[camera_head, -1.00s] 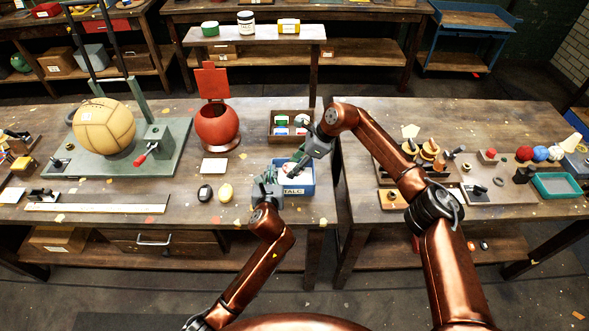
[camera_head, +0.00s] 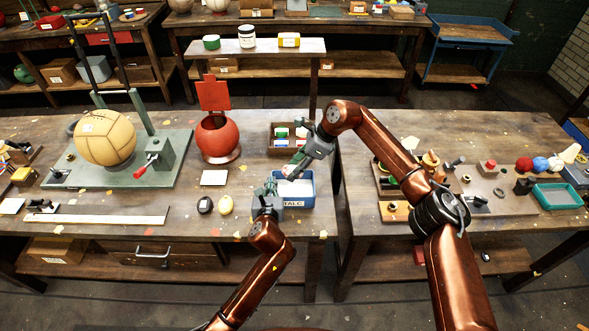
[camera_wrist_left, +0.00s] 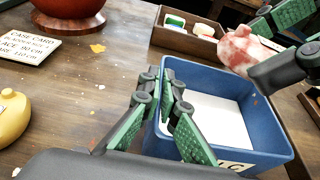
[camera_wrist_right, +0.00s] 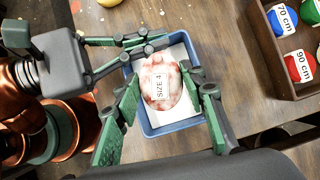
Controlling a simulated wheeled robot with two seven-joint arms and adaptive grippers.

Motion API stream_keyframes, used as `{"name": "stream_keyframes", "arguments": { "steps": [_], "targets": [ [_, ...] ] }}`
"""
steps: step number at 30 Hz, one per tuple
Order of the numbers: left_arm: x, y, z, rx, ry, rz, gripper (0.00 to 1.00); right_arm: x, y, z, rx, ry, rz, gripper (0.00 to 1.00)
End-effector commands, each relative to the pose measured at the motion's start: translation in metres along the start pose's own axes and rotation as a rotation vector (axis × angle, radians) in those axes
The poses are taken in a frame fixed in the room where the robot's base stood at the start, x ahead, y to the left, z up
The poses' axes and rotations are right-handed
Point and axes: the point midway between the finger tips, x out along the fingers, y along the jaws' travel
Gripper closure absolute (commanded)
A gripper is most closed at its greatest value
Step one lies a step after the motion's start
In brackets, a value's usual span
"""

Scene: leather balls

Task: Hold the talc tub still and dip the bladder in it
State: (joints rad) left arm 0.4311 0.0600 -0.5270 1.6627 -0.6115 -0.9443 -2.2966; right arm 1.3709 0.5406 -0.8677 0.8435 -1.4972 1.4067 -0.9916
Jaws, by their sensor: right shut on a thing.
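The blue talc tub (camera_head: 297,204) stands on the bench, with white powder inside; it also shows in the left wrist view (camera_wrist_left: 270,152). My left gripper (camera_head: 268,192) is at the tub's left wall; its fingers (camera_wrist_left: 160,90) straddle that wall close together, shut on it. My right gripper (camera_wrist_right: 168,95) is shut on the bladder (camera_wrist_right: 160,85), a pinkish-red ball patched with white and labelled SIZE 4. The bladder also shows in the left wrist view (camera_wrist_left: 243,48), held above the tub's far part. The bladder is mostly hidden in the head view.
A crate of coloured tins (camera_head: 284,132) stands just behind the tub. A red pot (camera_head: 217,140) stands behind the card. A gap separates the two benches.

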Motion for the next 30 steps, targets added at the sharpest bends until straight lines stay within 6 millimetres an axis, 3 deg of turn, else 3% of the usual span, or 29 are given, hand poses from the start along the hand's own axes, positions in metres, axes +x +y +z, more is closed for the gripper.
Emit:
{"name": "stream_keyframes", "arguments": {
  "steps": [10,20,25,30],
  "targets": [
    [0.000,0.000,0.000,0.000,0.000,0.000,0.76,0.000,0.000,0.000,0.000,0.000,0.000,0.87],
    [-0.002,0.000,0.000,0.000,0.000,0.000,0.75,0.000,0.000,0.000,0.000,0.000,0.000,0.87],
    [-0.022,0.000,0.000,0.000,-0.002,-0.001,0.75,0.000,0.000,0.000,0.000,0.000,0.000,0.87],
    [-0.058,0.000,0.000,0.000,-0.002,-0.001,0.75,0.000,0.000,0.000,0.000,0.000,0.000,0.87]
  ]
}}
